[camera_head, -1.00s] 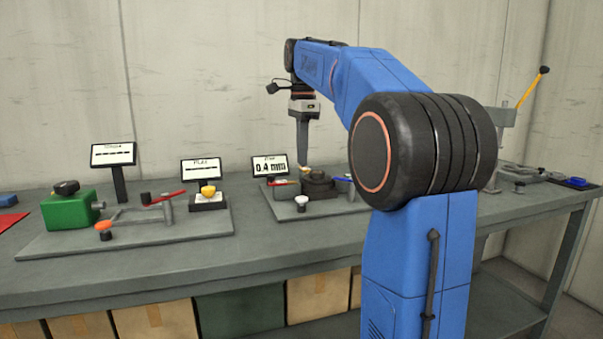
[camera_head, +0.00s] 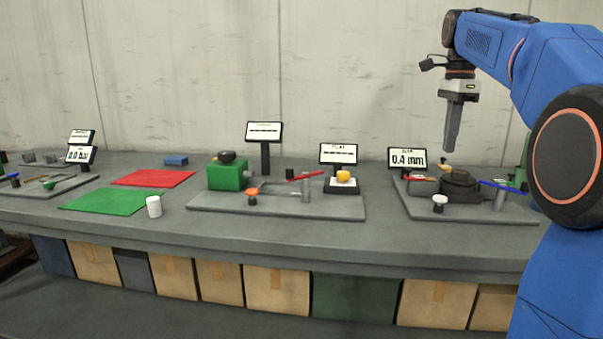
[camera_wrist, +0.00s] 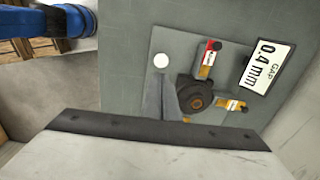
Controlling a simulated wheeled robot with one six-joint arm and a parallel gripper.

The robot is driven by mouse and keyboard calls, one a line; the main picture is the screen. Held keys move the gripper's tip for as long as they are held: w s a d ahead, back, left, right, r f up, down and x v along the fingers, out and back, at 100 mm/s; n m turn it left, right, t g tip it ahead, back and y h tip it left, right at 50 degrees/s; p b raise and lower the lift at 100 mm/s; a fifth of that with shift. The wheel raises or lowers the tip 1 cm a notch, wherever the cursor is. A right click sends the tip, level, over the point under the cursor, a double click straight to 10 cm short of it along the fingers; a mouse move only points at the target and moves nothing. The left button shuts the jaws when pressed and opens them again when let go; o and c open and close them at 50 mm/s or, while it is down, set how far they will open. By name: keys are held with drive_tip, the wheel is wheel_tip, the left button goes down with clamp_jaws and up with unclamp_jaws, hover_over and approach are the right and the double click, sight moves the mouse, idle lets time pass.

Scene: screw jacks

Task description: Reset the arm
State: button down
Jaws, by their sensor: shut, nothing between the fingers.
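My gripper (camera_head: 451,148) hangs pointing down, its fingers shut and empty. In the head view its tip is above the fixture with the dark round jack (camera_head: 460,184), apart from it. In the wrist view the gripper fingers (camera_wrist: 171,105) show beside the same jack (camera_wrist: 197,98). This fixture's grey plate (camera_head: 480,213) carries a white-topped knob (camera_head: 439,203), a red lever (camera_head: 420,178) and a blue lever (camera_head: 505,185). Its display (camera_head: 408,160) reads 0.4 mm; in the wrist view the display (camera_wrist: 267,66) also shows "GAP".
Further left lie a red mat (camera_head: 153,178), a green mat (camera_head: 108,201) and a white cylinder (camera_head: 154,206). Boxes (camera_head: 220,283) stand below the bench.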

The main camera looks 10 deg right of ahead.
drive_tip(key=s+a+f+n, duration=0.3)
drive_tip(key=s+f, duration=0.1)
drive_tip(key=s+a+f+n+t, duration=0.1)
drive_tip(key=s+a+f+n, duration=0.3)
drive_tip(key=s, duration=0.1)
drive_tip(key=s+a+f+n+t, duration=0.1)
drive_tip(key=s+a+f+n, duration=0.2)
drive_tip(key=s+a+f, duration=0.1)
drive_tip(key=shift+s+f, duration=0.25)
drive_tip(key=shift+s, duration=0.05)
drive_tip(key=s+a+f+n+t, duration=0.1)
drive_tip(key=s+f+n, duration=0.4)
drive_tip(key=f, duration=0.5)
drive_tip(key=s+a+f+n+t, duration=0.1)
drive_tip(key=s+a+f+n, duration=0.3)
drive_tip(key=s+f, duration=0.5)
drive_tip(key=shift+s+a+f+n+t, duration=0.3)
drive_tip(key=shift+a+f+n, duration=0.05)
drive_tip(key=shift+f+n, duration=0.55)
